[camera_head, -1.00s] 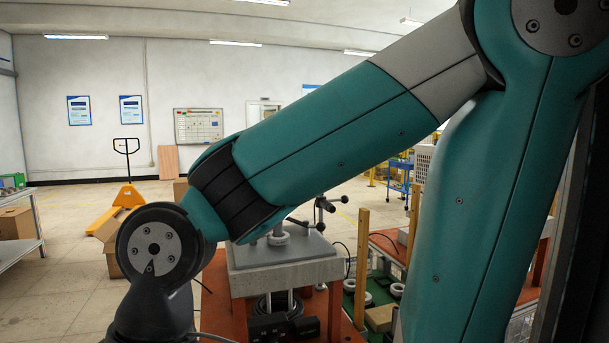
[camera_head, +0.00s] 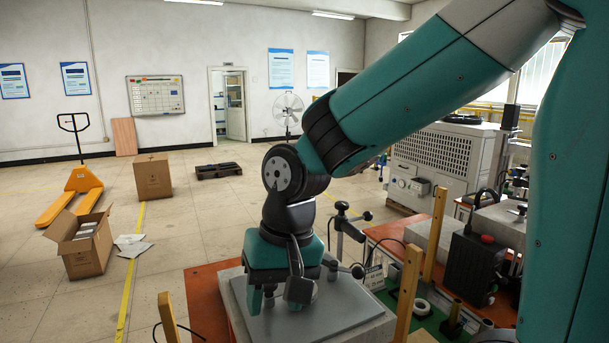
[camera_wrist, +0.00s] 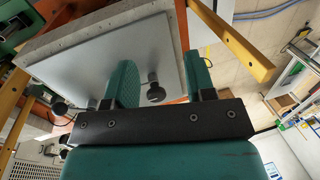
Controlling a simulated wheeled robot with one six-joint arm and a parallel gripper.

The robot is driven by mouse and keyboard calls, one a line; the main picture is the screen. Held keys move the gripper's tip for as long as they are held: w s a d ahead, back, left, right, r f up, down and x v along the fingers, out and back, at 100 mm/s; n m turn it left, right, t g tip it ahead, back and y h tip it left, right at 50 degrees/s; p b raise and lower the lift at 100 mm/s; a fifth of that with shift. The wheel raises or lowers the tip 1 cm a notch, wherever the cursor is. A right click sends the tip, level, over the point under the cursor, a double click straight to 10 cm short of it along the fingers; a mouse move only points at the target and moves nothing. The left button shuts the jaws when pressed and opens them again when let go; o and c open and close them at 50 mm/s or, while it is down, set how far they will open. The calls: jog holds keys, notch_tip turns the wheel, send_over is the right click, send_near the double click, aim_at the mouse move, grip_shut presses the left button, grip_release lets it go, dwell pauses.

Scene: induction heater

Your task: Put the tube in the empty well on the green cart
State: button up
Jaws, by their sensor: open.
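My gripper (camera_head: 262,300) is low over a grey plate (camera_head: 345,305) on a stone-like slab, pointing down. In the wrist view my gripper (camera_wrist: 161,85) has its two teal fingers spread apart. A small dark round-ended piece (camera_wrist: 155,92) shows between the fingers over the plate, apart from both. It may be the tube, but I cannot tell for sure. In the head view the gripper and wrist hide that spot. A green surface (camera_head: 398,298) with rings and short cylinders lies right of the plate. I cannot make out an empty well or the whole green cart.
Wooden posts (camera_head: 409,292) stand close to the slab. Metal clamp handles (camera_head: 345,222) rise behind it. A black box with a red button (camera_head: 473,265) stands at the right. Open floor with cartons (camera_head: 153,177) and a yellow pallet jack (camera_head: 72,192) lies at the left.

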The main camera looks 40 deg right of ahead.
jog(key=w+d+r+m+h+p, duration=0.2)
jog(key=w+d+r+m+p, duration=0.5)
jog(key=d+m, duration=0.25)
notch_tip(320, 180, down, 10)
jog(key=m+b, duration=0.1)
jog(key=b, duration=0.6)
jog(key=shift+w+d+g, duration=0.15)
jog(key=shift+d+g, duration=0.1)
jog(key=shift+g, duration=0.05)
jog(key=shift+r+m, duration=0.1)
jog(key=shift+m, duration=0.15)
grip_shut()
notch_tip(320, 180, up, 9)
jog(key=p, duration=0.8)
